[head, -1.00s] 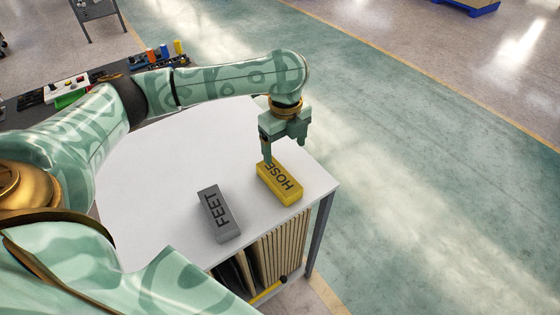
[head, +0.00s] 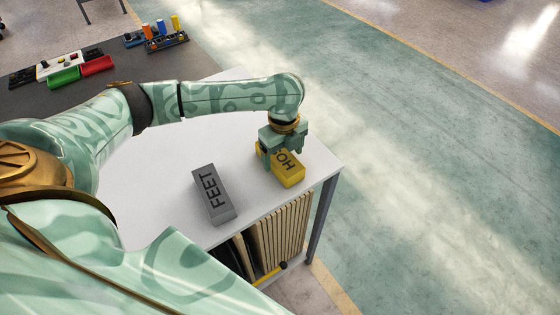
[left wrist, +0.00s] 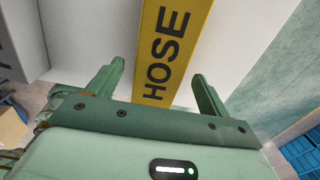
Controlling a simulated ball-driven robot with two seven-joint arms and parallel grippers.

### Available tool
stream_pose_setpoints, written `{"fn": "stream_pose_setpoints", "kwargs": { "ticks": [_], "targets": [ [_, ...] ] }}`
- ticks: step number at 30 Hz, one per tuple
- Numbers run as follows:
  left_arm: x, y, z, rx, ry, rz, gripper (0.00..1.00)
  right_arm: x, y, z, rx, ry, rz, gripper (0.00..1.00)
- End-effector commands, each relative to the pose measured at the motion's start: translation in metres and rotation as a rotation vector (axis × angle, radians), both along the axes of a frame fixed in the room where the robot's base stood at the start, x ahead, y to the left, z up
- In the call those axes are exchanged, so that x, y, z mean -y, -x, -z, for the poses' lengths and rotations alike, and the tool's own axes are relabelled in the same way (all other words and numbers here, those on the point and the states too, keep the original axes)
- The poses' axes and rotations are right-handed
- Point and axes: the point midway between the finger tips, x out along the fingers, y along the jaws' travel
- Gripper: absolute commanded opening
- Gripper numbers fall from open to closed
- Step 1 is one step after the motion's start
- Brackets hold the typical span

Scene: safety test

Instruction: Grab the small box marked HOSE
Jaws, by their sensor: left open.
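The yellow box marked HOSE (head: 289,173) lies on the white table (head: 150,170) near its right corner. In the left wrist view the yellow box (left wrist: 172,50) lies between the two fingers, with its lettering facing the camera. My left gripper (head: 281,158) is open and stands over the far end of the box, hiding part of the lettering. In the left wrist view the fingers of my left gripper (left wrist: 160,85) are spread wide, with a gap on each side of the box. My right gripper is not in view.
A grey box marked FEET (head: 213,194) lies left of the yellow box, with bare table between them. Boards (head: 283,235) stand upright on a shelf below the table. Coloured parts (head: 80,70) sit on a dark surface at the back left.

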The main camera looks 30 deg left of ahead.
Motion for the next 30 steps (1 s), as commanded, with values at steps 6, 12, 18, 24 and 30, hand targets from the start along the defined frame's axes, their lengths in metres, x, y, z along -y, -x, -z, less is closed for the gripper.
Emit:
{"fn": "stream_pose_setpoints", "kwargs": {
  "ticks": [6, 12, 18, 24, 30],
  "targets": [
    [0.000, 0.002, 0.030, -0.002, -0.001, 0.002, 0.80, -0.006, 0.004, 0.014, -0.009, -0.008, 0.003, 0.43],
    [0.000, 0.002, 0.027, -0.001, -0.001, 0.002, 0.69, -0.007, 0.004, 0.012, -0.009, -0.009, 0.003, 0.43],
    [0.000, 0.002, 0.027, -0.001, -0.001, 0.001, 0.29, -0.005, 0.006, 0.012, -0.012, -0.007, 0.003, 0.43],
    [0.000, 0.002, 0.027, -0.001, -0.001, 0.001, 0.29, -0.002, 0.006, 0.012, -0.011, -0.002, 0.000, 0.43],
    [0.000, 0.001, 0.014, 0.002, 0.000, 0.000, 0.29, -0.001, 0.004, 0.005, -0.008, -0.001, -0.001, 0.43]
  ]
}}
